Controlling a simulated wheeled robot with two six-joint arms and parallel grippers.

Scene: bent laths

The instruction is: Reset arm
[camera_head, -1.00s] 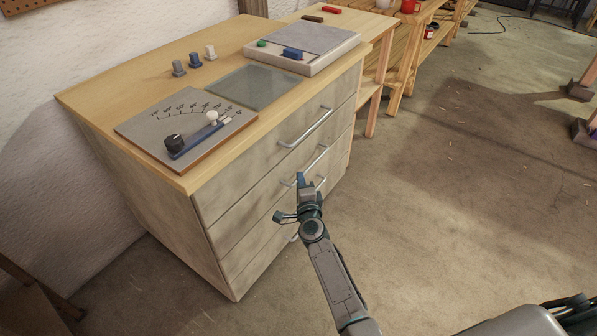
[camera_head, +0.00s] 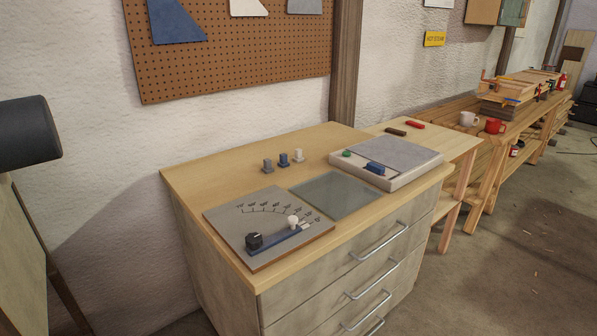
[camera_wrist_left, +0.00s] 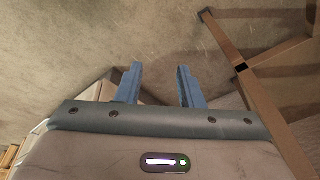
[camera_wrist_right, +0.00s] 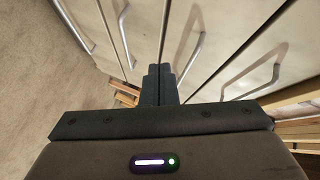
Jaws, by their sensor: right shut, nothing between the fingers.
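The grey dial board (camera_head: 228,218) with a curved scale lies at the front left of the cabinet top. Its blue arm (camera_head: 275,239) runs from a black knob (camera_head: 254,242) toward the scale's right end, with a white knob (camera_head: 293,221) on it. Neither gripper shows in the head view. In the left wrist view my left gripper (camera_wrist_left: 158,85) is open and empty, with its blue fingers apart above the floor. In the right wrist view my right gripper (camera_wrist_right: 160,84) is shut and empty, in front of the drawer fronts.
Drawer handles (camera_wrist_right: 185,58) stick out near my right gripper. Three small pegs (camera_head: 284,160), a grey-green panel (camera_head: 335,195) and a shallow box (camera_head: 412,175) with a blue block (camera_head: 375,168) are on the cabinet top. Wooden legs (camera_wrist_left: 250,85) stand near my left gripper.

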